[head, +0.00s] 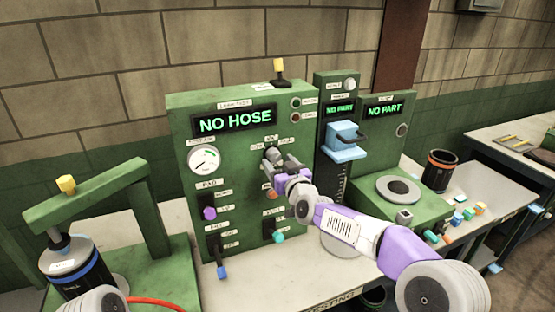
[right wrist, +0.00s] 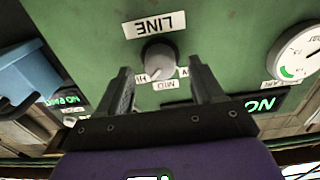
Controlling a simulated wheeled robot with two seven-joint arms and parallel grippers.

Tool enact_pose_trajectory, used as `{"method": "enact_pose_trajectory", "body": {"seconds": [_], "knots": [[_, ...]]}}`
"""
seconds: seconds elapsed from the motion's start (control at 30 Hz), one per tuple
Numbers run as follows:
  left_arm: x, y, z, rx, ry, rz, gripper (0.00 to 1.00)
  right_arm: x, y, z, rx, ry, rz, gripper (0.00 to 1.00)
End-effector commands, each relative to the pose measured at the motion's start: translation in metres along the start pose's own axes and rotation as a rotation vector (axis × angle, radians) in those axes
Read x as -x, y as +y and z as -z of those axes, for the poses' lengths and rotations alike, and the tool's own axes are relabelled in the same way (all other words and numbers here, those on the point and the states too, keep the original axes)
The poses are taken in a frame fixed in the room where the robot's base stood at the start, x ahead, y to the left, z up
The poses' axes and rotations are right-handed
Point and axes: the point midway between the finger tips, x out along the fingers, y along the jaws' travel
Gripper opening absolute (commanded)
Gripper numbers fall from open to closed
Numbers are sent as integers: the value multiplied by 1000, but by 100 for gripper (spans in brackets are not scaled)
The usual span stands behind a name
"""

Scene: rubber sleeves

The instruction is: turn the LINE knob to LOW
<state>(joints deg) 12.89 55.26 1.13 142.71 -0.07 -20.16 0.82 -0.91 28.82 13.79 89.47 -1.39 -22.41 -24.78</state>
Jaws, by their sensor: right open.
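The LINE knob (right wrist: 160,58) is a grey round knob on a green panel. It shows upside down in the right wrist view, with the LINE label (right wrist: 154,25) above it. The MID label (right wrist: 166,86) is below the knob and HI is at its left. The label at its right is mostly hidden by a finger; one letter shows. I cannot tell for sure where the knob points. My right gripper (right wrist: 159,72) is open, one finger on each side of the knob, with gaps. In the head view the gripper (head: 277,168) covers the knob area. My left gripper is out of view.
The green hose panel (head: 180,110) has a NO HOSE display (head: 236,120), a gauge (head: 204,160), a purple knob (head: 208,213), a blue-tipped lever (head: 222,271) and a teal knob (head: 278,236). A blue clamp (head: 345,140) stands close to the right. A black bin (head: 438,171) is farther right.

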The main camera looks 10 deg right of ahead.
Motion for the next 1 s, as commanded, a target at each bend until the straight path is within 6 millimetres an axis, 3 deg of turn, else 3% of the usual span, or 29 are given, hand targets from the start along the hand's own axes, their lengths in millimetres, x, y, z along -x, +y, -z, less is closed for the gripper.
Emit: {"method": "enact_pose_trajectory", "body": {"seconds": [0.2,0.5,0.87,1.0], "knots": [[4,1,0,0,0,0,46,-15,0,0,0,0,0,67],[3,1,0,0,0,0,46,-16,0,0,0,0,0,65],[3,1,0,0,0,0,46,-16,0,0,0,0,0,11],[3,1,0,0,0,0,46,-16,0,0,6,0,0,11]]}}
